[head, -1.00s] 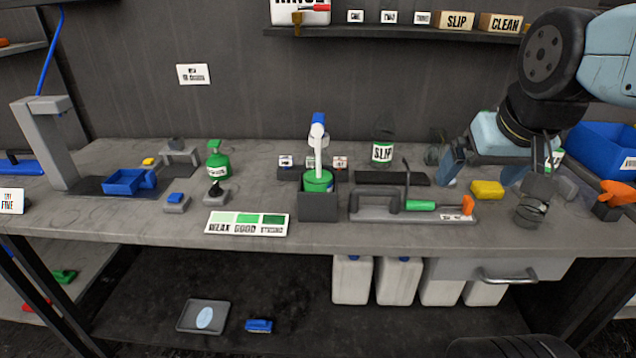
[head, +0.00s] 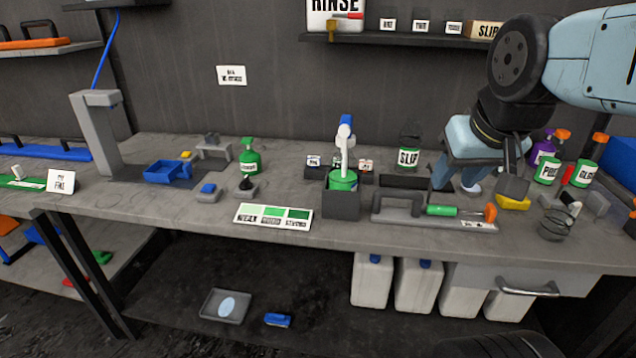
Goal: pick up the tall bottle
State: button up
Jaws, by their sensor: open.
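A tall white-necked bottle or dispenser (head: 345,150) with a blue top and a green lower part stands upright in a dark grey box at mid bench. Other bottles are a green spray bottle (head: 250,158), and at the right a purple bottle (head: 542,149) and white-labelled green bottles with orange tops (head: 588,172). I cannot tell for certain which one is the tall bottle. My gripper (head: 478,182) points down over the bench, right of the dark box. Its fingers are apart, and it holds nothing that I can see. A small white thing shows between or behind the fingers.
A yellow block (head: 513,202) and a wire coil (head: 557,224) lie near my gripper. A shade card (head: 272,216) lies at the front edge. A shelf (head: 390,41) hangs above.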

aim_at(343, 169)
jog(key=z, duration=0.25)
jog(key=i, duration=0.15)
jog(key=u, duration=2.4)
jog(key=k, duration=1.55)
jog(key=z, duration=0.2)
jog(key=i, duration=0.95)
jog(key=z, duration=0.1)
